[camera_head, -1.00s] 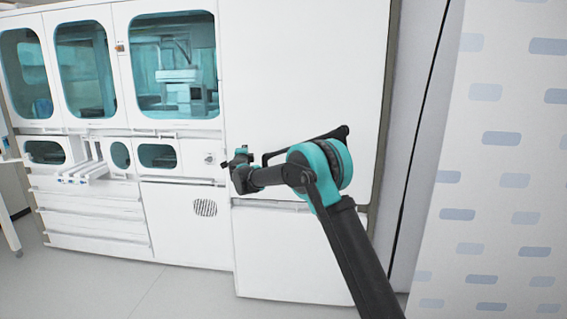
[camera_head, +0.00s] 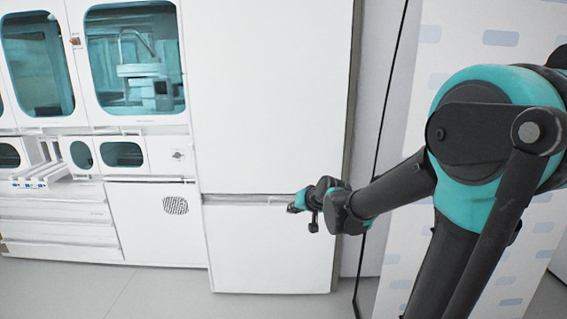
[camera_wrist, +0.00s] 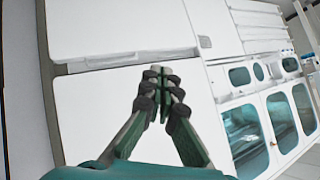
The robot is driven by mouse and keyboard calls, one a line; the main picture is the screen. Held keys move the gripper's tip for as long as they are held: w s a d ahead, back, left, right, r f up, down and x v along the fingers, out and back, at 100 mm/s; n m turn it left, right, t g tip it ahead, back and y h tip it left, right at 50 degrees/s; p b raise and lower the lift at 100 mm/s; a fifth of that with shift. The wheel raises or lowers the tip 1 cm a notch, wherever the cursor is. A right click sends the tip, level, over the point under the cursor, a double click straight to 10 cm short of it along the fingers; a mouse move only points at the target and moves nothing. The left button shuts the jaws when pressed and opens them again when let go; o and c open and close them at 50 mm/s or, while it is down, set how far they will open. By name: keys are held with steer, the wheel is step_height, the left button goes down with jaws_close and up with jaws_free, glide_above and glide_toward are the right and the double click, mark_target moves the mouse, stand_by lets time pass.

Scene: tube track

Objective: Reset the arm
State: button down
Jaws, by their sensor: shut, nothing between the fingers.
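My arm reaches in from the right side of the head view, with a large black and teal joint close to the camera. My gripper (camera_head: 300,204) is at the arm's far end, in front of the white cabinet (camera_head: 272,105) as seen from the head camera. In the wrist view my gripper (camera_wrist: 157,76) has its fingertips together with nothing between them. Behind the fingers is a plain white cabinet panel (camera_wrist: 95,105). I cannot tell the exact gap to the panel.
The white lab machine has teal-tinted windows (camera_head: 135,58) at the left. Below them a rack of white tube tracks (camera_head: 40,175) sticks out. A patterned wall panel (camera_head: 490,38) stands at the right. Open grey floor (camera_head: 150,290) lies in front of the machine.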

steer(key=s+d+f+g+h, duration=0.1)
steer(key=s+d+f, duration=0.4)
steer(key=s, duration=0.3)
steer(key=s+d+f+g+h, duration=0.2)
steer(key=s+d+f, duration=0.2)
steer(key=s, duration=0.4)
steer(key=s+d+f+g+h, duration=0.1)
steer(key=s+d+f+h, duration=0.1)
steer(key=s+d+f, duration=0.3)
steer(key=s+d, duration=0.2)
steer(key=s, duration=0.1)
steer(key=shift+s+f+g, duration=0.3)
steer(key=shift+s+g, duration=0.1)
